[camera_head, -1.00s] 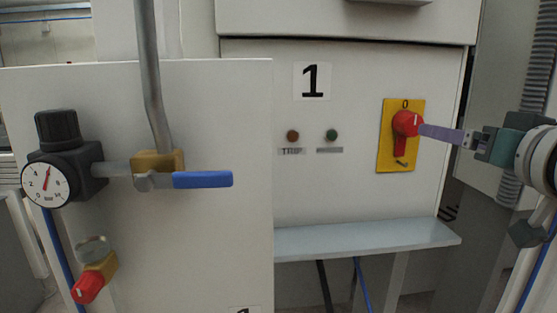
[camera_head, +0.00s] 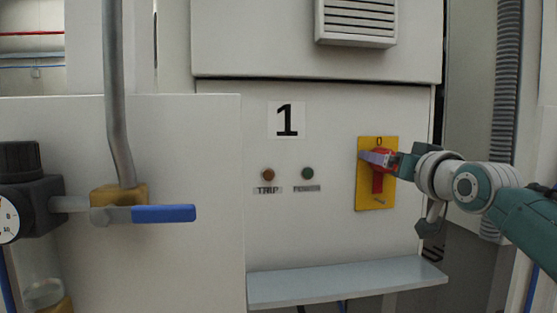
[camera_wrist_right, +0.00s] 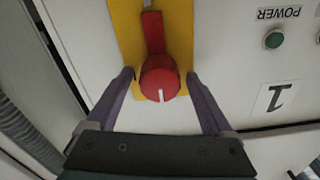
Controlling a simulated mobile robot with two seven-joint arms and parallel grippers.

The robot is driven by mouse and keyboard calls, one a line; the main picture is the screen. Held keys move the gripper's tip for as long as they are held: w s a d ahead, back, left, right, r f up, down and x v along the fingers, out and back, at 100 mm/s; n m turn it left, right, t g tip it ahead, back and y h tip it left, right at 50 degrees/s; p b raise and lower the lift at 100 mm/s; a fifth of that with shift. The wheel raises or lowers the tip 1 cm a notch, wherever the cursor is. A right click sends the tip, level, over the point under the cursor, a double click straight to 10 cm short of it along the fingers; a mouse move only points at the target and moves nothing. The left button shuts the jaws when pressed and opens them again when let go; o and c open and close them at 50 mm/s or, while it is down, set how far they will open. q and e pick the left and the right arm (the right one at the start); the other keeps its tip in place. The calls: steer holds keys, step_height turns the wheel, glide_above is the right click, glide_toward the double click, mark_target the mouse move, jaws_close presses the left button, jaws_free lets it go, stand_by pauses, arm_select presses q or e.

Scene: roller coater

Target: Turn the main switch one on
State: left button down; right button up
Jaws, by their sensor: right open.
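The main switch is a red rotary knob (camera_head: 378,184) on a yellow plate (camera_head: 365,196), on the white cabinet door marked 1. Its handle bar hangs down from the round hub. In the right wrist view, which is upside down, the red knob (camera_wrist_right: 160,82) shows a white mark pointing towards the 0 side. My right gripper (camera_head: 376,158) is at the hub, coming from the right. In the wrist view its purple fingers stand apart on either side of the hub; I cannot tell whether they touch it. My left gripper is not in view.
TRIP (camera_head: 268,174) and POWER (camera_head: 307,173) lamps sit left of the switch, both looking unlit. A grey shelf (camera_head: 345,281) juts out below. At left, a white panel carries a pipe and a blue-handled valve (camera_head: 163,213). A corrugated hose (camera_head: 508,70) hangs at right.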

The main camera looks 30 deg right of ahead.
steer(key=shift+c, duration=1.2)
jaws_close()
